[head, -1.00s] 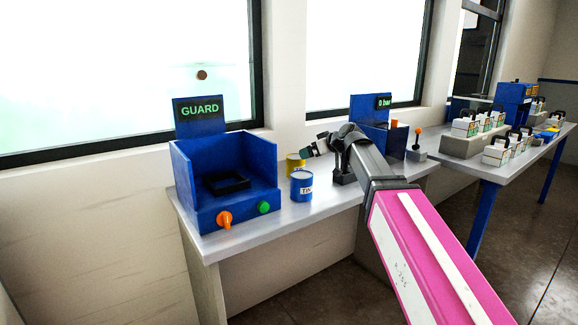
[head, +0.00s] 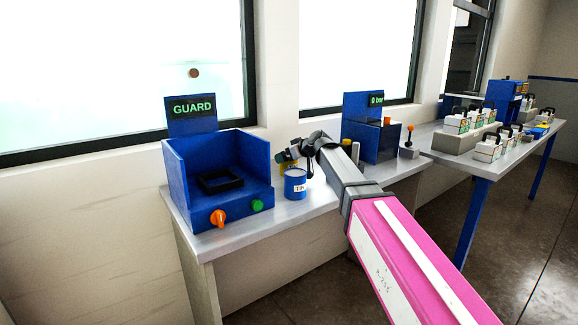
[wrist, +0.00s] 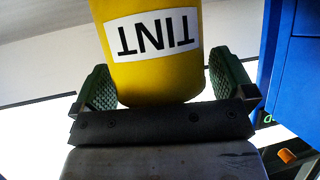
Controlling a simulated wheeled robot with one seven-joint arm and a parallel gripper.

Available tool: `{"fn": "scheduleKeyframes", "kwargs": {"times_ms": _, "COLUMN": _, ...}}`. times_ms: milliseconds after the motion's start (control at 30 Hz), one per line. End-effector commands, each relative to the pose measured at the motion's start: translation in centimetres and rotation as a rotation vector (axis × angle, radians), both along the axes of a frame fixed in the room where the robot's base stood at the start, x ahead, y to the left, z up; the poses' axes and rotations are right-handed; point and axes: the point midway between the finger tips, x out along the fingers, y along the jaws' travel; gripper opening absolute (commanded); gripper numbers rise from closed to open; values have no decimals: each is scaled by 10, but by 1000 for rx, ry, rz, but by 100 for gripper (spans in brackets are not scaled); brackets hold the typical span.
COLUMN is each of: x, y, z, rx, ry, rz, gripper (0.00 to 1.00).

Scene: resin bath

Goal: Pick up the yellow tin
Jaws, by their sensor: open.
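The yellow tin (wrist: 155,65) has a white TINT label and fills the middle of the wrist view, where it appears upside down. My gripper (wrist: 165,88) is open, with one green ridged finger on each side of the tin. I cannot tell whether either finger touches it. In the head view the yellow tin (head: 285,167) stands on the grey bench behind a blue tin, mostly hidden by my gripper (head: 294,152) and the blue tin.
The blue tin (head: 295,185) stands just in front of the yellow one. A blue GUARD machine (head: 180,175) is on the left of the bench (head: 240,232). A blue gauge box (head: 372,140) stands to the right. Several labelled containers sit on the far table (head: 440,160).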

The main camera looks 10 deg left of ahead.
Motion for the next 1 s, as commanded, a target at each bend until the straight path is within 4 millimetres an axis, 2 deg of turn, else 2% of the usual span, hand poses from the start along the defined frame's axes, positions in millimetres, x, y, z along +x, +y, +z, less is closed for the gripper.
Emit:
{"fn": "scheduleKeyframes", "kwargs": {"times_ms": 167, "x": 0, "y": 0, "z": 0, "rx": 0, "ry": 0, "rz": -1, "gripper": 100}}
{"fn": "scheduleKeyframes", "kwargs": {"times_ms": 333, "x": 0, "y": 0, "z": 0, "rx": 0, "ry": 0, "rz": -1, "gripper": 48}}
{"fn": "scheduleKeyframes", "kwargs": {"times_ms": 767, "x": 0, "y": 0, "z": 6, "rx": 2, "ry": -1, "rz": -1, "gripper": 47}}
{"fn": "scheduleKeyframes", "kwargs": {"times_ms": 1000, "x": 1, "y": 0, "z": 34, "rx": 2, "ry": -3, "rz": -1, "gripper": 47}}
